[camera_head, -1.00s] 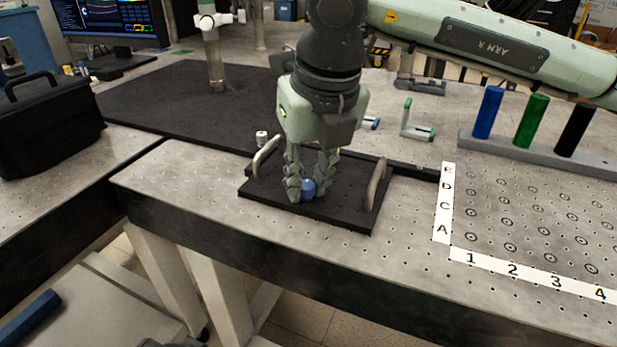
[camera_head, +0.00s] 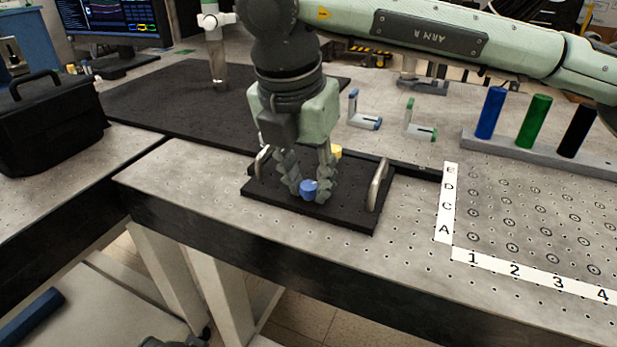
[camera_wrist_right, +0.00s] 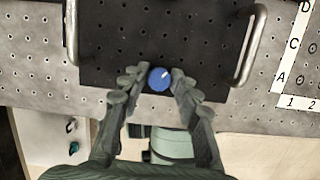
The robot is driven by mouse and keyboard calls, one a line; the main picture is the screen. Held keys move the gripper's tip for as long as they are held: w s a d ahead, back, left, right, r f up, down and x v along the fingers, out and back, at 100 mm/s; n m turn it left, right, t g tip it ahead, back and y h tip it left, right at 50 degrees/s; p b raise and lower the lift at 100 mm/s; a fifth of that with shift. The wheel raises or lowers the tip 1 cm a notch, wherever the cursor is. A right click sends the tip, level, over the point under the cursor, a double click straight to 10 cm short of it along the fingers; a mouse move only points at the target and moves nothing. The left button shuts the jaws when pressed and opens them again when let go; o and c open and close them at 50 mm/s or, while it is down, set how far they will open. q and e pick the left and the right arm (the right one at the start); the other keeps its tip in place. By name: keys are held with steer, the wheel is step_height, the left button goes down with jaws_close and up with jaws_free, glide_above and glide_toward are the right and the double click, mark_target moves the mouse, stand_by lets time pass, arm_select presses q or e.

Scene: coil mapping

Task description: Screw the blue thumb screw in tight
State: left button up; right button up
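The blue thumb screw (camera_head: 309,188) stands at the front of a black plate (camera_head: 345,217) with two metal handles. My right gripper (camera_head: 309,192) points down from above, one finger on each side of the screw head. In the right wrist view, the blue screw (camera_wrist_right: 159,79) shows a white mark on its top. My left gripper is not in view.
Metal handles (camera_head: 378,184) rise at both sides of the plate. A yellow knob (camera_head: 336,152) shows behind the right fingers. Blue (camera_head: 364,122) and green (camera_head: 421,133) brackets stand behind. A rack with blue, green and black cylinders (camera_head: 489,113) is at right.

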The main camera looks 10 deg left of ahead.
steer(key=shift+o, duration=0.8)
steer(key=shift+f, duration=0.4)
steer(key=shift+s+r, duration=0.1)
steer(key=shift+r, duration=0.1)
